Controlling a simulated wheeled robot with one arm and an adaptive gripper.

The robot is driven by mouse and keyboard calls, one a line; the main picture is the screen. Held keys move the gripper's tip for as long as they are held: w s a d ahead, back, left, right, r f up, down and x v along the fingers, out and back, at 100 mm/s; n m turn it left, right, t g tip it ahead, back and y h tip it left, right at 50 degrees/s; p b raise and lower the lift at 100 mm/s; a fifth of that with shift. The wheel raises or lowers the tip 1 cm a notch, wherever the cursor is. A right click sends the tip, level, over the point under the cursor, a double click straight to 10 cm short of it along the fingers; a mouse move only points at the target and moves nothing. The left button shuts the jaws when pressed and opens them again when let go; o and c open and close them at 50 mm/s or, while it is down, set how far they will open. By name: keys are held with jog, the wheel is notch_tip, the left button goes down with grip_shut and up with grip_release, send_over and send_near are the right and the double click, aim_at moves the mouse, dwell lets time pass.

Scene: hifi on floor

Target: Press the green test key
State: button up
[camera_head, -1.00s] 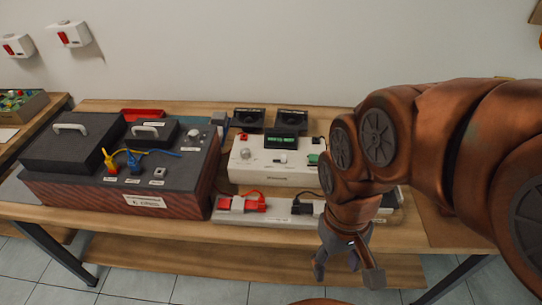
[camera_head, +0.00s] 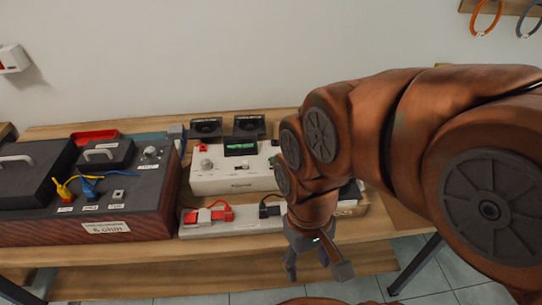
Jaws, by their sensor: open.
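The white test unit (camera_head: 225,182) stands on the bench near the middle, with a small green-lit display (camera_head: 240,148) on top. The green key (camera_head: 272,161) is at the right of its top face, and my arm partly covers it. My gripper (camera_head: 316,272) points down with its fingers apart and empty. In the picture it shows below and right of the unit, apart from the key, in front of the bench edge.
A dark box (camera_head: 120,228) with yellow and blue plugs stands left. A white strip with a red clamp (camera_head: 208,214) and a black clamp (camera_head: 270,208) lies before the unit. Two black boxes (camera_head: 249,125) stand behind it. My arm hides the bench's right part.

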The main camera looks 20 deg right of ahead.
grip_shut()
dwell(0.4)
dwell(1.3)
